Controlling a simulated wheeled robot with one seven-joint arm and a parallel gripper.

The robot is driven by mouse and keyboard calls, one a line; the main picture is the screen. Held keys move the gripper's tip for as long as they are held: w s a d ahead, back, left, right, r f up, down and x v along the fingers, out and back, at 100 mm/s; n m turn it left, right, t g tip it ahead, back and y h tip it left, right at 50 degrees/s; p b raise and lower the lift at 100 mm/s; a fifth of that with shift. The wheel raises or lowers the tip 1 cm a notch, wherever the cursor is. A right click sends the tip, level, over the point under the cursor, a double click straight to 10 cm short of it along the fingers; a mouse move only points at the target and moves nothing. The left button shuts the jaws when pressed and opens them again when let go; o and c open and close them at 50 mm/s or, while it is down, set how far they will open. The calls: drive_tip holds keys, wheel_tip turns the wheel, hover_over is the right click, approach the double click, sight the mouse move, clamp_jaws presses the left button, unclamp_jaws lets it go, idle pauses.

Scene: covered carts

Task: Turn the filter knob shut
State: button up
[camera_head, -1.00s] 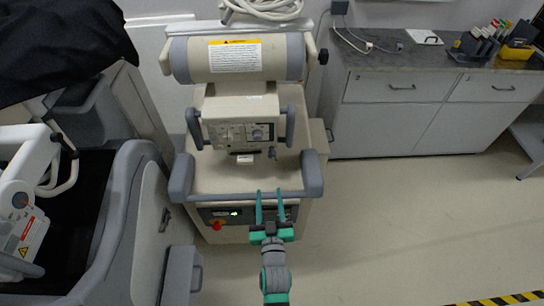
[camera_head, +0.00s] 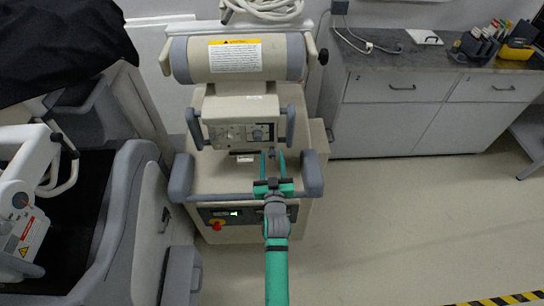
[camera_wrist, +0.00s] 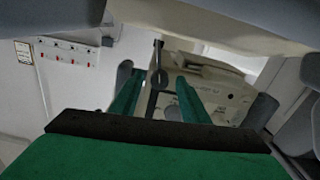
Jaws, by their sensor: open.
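A small dark knob with a lever (camera_head: 271,153) sits at the lower right edge of the beige control box (camera_head: 225,136); I take it to be the filter knob. In the wrist view the dark lever and its round hub (camera_wrist: 159,78) show between my fingers. My gripper (camera_head: 273,156) is open, its two green fingers pointing at the box, one on each side of the knob as seen. It also shows in the wrist view (camera_wrist: 160,84). I cannot tell whether a finger touches the knob. The fingers partly hide the knob in the head view.
A grey bumper handle (camera_head: 312,174) lies just right of my gripper, with another on the left. A red button (camera_head: 217,225) is on the lower panel. A grey-topped counter (camera_head: 440,75) stands at the right. The floor (camera_head: 400,220) there is clear.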

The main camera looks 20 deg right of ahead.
drive_tip(key=shift+w+d, duration=0.2)
drive_tip(key=shift+w, duration=0.45)
drive_tip(key=shift+c, duration=0.5)
clamp_jaws()
